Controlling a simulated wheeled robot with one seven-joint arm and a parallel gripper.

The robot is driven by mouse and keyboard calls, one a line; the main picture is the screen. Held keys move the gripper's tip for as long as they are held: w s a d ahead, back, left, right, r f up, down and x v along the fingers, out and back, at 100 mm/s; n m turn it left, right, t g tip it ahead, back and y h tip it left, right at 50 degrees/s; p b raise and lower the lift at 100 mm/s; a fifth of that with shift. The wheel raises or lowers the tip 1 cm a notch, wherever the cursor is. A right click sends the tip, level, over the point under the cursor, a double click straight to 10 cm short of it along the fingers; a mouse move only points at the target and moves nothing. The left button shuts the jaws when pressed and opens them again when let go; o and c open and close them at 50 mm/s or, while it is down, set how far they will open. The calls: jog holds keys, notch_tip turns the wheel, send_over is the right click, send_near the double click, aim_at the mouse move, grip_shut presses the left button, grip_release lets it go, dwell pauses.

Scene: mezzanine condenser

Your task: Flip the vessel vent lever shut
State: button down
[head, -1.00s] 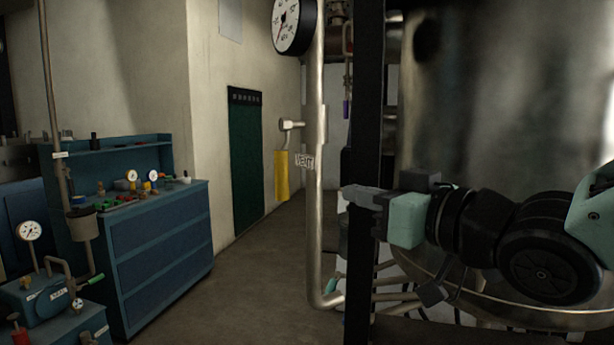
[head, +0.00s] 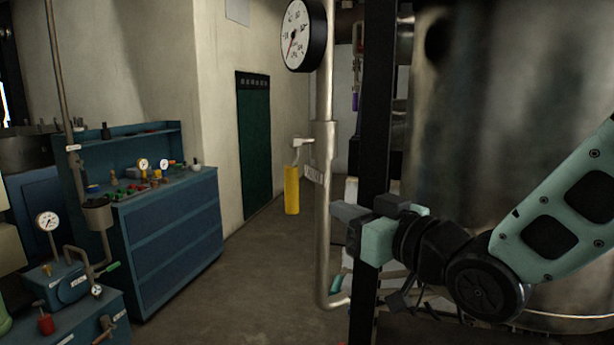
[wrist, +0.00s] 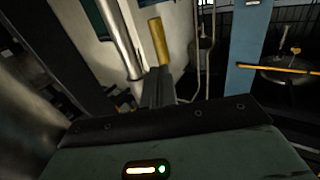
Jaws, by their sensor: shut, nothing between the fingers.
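The vent lever has a yellow handle (head: 292,190) that hangs straight down from a small valve stub on the left of the upright pipe (head: 326,235). A tag (head: 313,175), whose lettering is hard to read, sits on the pipe beside it. My gripper (head: 338,211) is shut and empty, just right of the pipe in the head view and a little lower than the handle's middle. In the wrist view the yellow handle (wrist: 159,40) shows just beyond my shut fingertips (wrist: 158,75). I cannot tell whether they touch it.
A black post (head: 373,100) stands close to my gripper, with the large metal vessel (head: 500,100) to its right. A round gauge (head: 302,36) sits high on the pipe. A blue workbench (head: 170,242) stands left. The floor (head: 255,290) between bench and pipe is clear.

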aim_at(294, 192)
jog(key=p+x, duration=0.5)
jog(key=x, duration=0.4)
jog(key=shift+w+a+f, duration=0.1)
jog(key=shift+w, duration=0.15)
jog(key=shift+f+b, duration=0.2)
jog(key=shift+b, duration=0.4)
jog(key=b, duration=0.2)
jog(key=f+t+b, duration=0.1)
jog(key=b, duration=0.1)
jog(key=shift+w+a, duration=0.2)
jog(key=shift+w, duration=0.2)
jog(key=b, duration=0.2)
jog(key=w+y+b, duration=0.1)
jog(key=b, duration=0.2)
jog(key=shift+a+f+n+t+b, duration=0.25)
jog(key=shift+n+t+b, duration=0.05)
jog(key=shift+t, duration=0.1)
jog(key=b, duration=0.3)
jog(key=w+t+y+b, duration=0.1)
jog(key=b, duration=0.2)
jog(key=shift+w+a+r+n+t+y, duration=0.1)
jog(key=shift+w+a+n+t+y, duration=0.15)
jog(key=shift+a+n+t+y, duration=0.1)
jog(key=shift+w+a+r+b, duration=0.3)
jog(key=shift+w+b, duration=0.3)
jog(key=shift+b, duration=0.45)
jog(key=shift+w+r, duration=0.1)
